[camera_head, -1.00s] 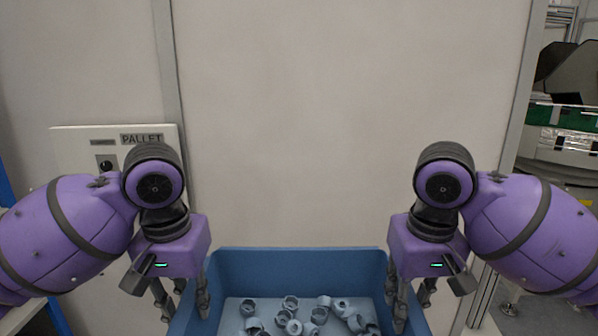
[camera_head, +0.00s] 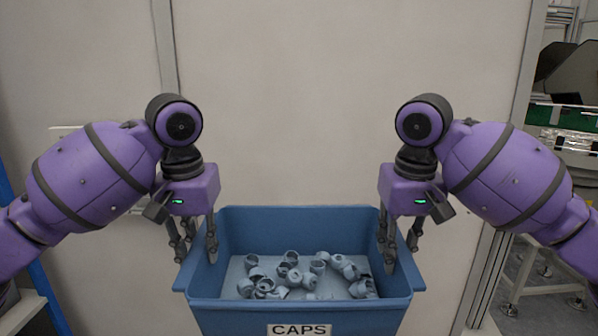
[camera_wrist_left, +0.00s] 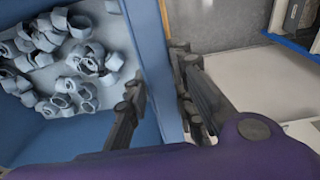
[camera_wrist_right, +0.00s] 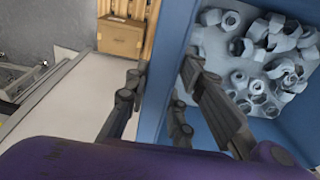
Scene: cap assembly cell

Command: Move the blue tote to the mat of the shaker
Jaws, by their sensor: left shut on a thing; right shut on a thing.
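The blue tote (camera_head: 300,217) is labelled CAPS and holds several loose grey-blue caps (camera_head: 290,275). It is upright and appears level between my two grippers. My left gripper (camera_head: 194,247) is shut on the tote's left wall; the left wrist view shows its fingers on both sides of that wall (camera_wrist_left: 160,75). My right gripper (camera_head: 401,247) is shut on the right wall; the right wrist view shows its fingers astride that wall (camera_wrist_right: 172,70). The tote's underside is hidden. I cannot see the shaker or its mat.
A plain pale wall panel (camera_head: 340,100) stands behind the tote. At the right are metal frame legs (camera_head: 540,265) and shelving with a green bin (camera_head: 560,117). A blue post (camera_head: 40,285) stands at the far left. The right wrist view shows a cardboard box (camera_wrist_right: 121,37).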

